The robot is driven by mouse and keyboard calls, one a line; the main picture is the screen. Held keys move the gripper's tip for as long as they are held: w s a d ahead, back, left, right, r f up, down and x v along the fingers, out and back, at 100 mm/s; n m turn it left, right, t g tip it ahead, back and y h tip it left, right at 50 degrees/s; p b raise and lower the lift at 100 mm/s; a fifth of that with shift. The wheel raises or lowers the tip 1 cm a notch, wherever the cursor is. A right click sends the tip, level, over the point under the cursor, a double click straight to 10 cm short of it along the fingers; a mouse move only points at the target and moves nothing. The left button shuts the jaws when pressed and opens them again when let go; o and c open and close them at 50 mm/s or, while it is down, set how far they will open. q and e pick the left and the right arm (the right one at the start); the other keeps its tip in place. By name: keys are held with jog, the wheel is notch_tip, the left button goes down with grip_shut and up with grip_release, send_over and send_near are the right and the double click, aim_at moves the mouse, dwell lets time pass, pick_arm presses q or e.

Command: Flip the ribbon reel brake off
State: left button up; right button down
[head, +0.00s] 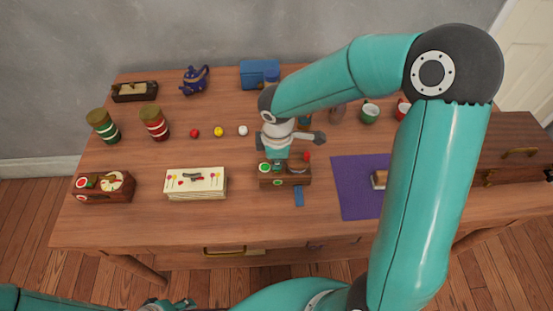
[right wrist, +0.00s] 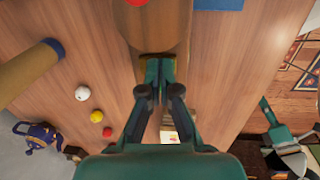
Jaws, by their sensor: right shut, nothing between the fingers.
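The wooden box that looks like the ribbon reel (head: 285,182) stands near the front middle of the table. It has a green-and-white round mark on its left, a red knob at the right and a blue strip (head: 299,197) in front. My right gripper (head: 276,158) points down right over the box and hides part of its top. In the right wrist view its fingers (right wrist: 158,90) are together and empty, close to a brown wooden surface; contact cannot be told. The brake lever cannot be made out. Only parts of my left arm show at the lower edge.
A cream box (head: 196,184) and a brown box (head: 104,187) stand to the left. A purple mat (head: 350,195) lies to the right. Two jars (head: 154,122), small balls (head: 219,132), a blue teapot (head: 194,80) and a blue box (head: 258,72) are farther back.

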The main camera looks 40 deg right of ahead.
jog(key=shift+r, duration=0.1)
notch_tip(320, 180, up, 4)
jog(key=p, duration=0.3)
jog(key=shift+s+a+r+p, duration=0.1)
jog(key=shift+a+p, duration=0.05)
jog(key=shift+p, duration=0.15)
notch_tip(320, 180, up, 9)
jog(key=s, duration=0.1)
jog(key=shift+a+r, duration=0.2)
jog(key=shift+a, duration=0.1)
jog(key=shift+w+d+r+p, duration=0.15)
jog(key=shift+w+d+p, duration=0.15)
jog(key=shift+d, duration=0.25)
jog(key=f, duration=0.4)
jog(key=w+f, duration=0.1)
jog(key=f, duration=0.9)
jog(key=shift+w+d, duration=0.2)
jog(key=shift+d, duration=0.2)
